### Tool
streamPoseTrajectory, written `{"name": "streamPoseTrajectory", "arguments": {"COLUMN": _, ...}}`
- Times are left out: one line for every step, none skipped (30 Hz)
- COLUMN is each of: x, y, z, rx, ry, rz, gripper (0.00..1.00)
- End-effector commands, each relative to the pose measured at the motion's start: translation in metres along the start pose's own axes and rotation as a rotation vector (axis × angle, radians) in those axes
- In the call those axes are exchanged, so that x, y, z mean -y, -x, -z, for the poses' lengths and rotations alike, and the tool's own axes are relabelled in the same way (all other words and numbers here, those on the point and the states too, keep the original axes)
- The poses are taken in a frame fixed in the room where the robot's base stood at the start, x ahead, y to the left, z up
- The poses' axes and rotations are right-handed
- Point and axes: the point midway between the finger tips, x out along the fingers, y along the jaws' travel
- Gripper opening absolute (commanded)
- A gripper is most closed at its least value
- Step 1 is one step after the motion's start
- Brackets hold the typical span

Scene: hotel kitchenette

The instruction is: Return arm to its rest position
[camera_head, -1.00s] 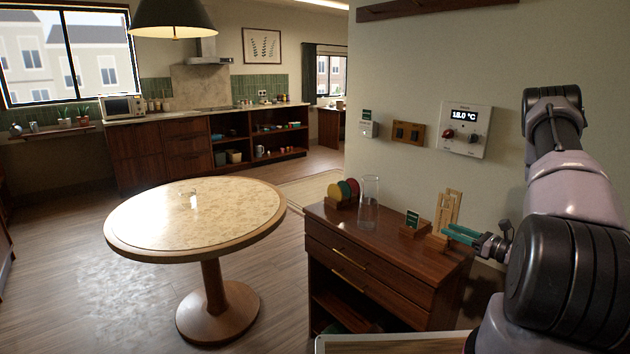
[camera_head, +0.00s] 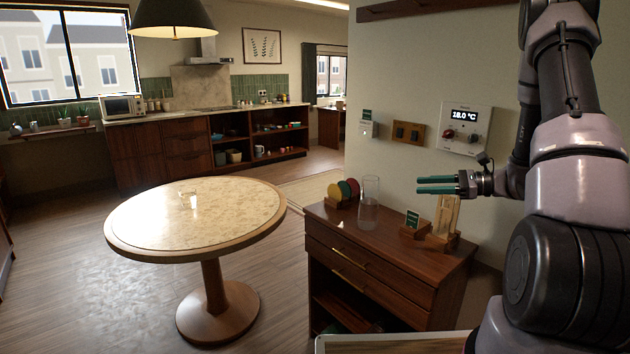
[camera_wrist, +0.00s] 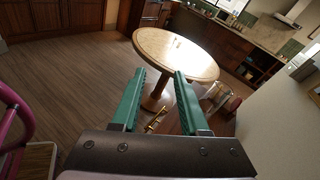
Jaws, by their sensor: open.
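My gripper (camera_head: 437,185) has two green fingers and is at the right in the head view, above the right end of the wooden cabinet (camera_head: 400,282). It points left, with its fingers apart and nothing between them. In the wrist view my gripper (camera_wrist: 157,85) also shows open and empty, with the round table (camera_wrist: 150,40) beyond it. My arm rises along the right side of the head view.
The cabinet top holds a clear glass cylinder (camera_head: 369,205), coloured discs in a rack (camera_head: 340,192), a small green sign (camera_head: 412,219) and a wooden holder (camera_head: 446,220). A wall thermostat (camera_head: 466,129) is close behind my gripper. The round table (camera_head: 195,222) stands left; floor around it is clear.

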Motion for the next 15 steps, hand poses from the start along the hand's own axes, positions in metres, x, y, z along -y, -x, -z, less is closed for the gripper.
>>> {"name": "streamPoseTrajectory", "arguments": {"x": -0.007, "y": -0.005, "z": -0.023, "rx": -0.02, "ry": 0.053, "rz": -0.055, "gripper": 0.44}}
{"name": "streamPoseTrajectory", "arguments": {"x": -0.012, "y": -0.008, "z": -0.034, "rx": -0.035, "ry": 0.078, "rz": -0.088, "gripper": 0.44}}
{"name": "streamPoseTrajectory", "arguments": {"x": -0.02, "y": -0.011, "z": -0.048, "rx": -0.055, "ry": 0.116, "rz": -0.132, "gripper": 0.44}}
{"name": "streamPoseTrajectory", "arguments": {"x": -0.025, "y": -0.012, "z": -0.058, "rx": -0.072, "ry": 0.143, "rz": -0.164, "gripper": 0.44}}
{"name": "streamPoseTrajectory", "arguments": {"x": -0.031, "y": -0.014, "z": -0.068, "rx": -0.088, "ry": 0.172, "rz": -0.194, "gripper": 0.44}}
{"name": "streamPoseTrajectory", "arguments": {"x": -0.04, "y": -0.016, "z": -0.08, "rx": -0.111, "ry": 0.208, "rz": -0.235, "gripper": 0.44}}
{"name": "streamPoseTrajectory", "arguments": {"x": -0.046, "y": -0.016, "z": -0.088, "rx": -0.13, "ry": 0.239, "rz": -0.265, "gripper": 0.44}}
{"name": "streamPoseTrajectory", "arguments": {"x": -0.052, "y": -0.017, "z": -0.097, "rx": -0.149, "ry": 0.269, "rz": -0.293, "gripper": 0.44}}
{"name": "streamPoseTrajectory", "arguments": {"x": -0.06, "y": -0.017, "z": -0.108, "rx": -0.175, "ry": 0.31, "rz": -0.33, "gripper": 0.44}}
{"name": "streamPoseTrajectory", "arguments": {"x": -0.067, "y": -0.017, "z": -0.115, "rx": -0.195, "ry": 0.341, "rz": -0.357, "gripper": 0.44}}
{"name": "streamPoseTrajectory", "arguments": {"x": -0.073, "y": -0.016, "z": -0.122, "rx": -0.217, "ry": 0.373, "rz": -0.381, "gripper": 0.44}}
{"name": "streamPoseTrajectory", "arguments": {"x": -0.081, "y": -0.015, "z": -0.131, "rx": -0.245, "ry": 0.415, "rz": -0.414, "gripper": 0.44}}
{"name": "streamPoseTrajectory", "arguments": {"x": -0.087, "y": -0.014, "z": -0.138, "rx": -0.267, "ry": 0.447, "rz": -0.438, "gripper": 0.44}}
{"name": "streamPoseTrajectory", "arguments": {"x": -0.093, "y": -0.013, "z": -0.144, "rx": -0.29, "ry": 0.481, "rz": -0.459, "gripper": 0.44}}
{"name": "streamPoseTrajectory", "arguments": {"x": -0.1, "y": -0.011, "z": -0.152, "rx": -0.321, "ry": 0.525, "rz": -0.487, "gripper": 0.44}}
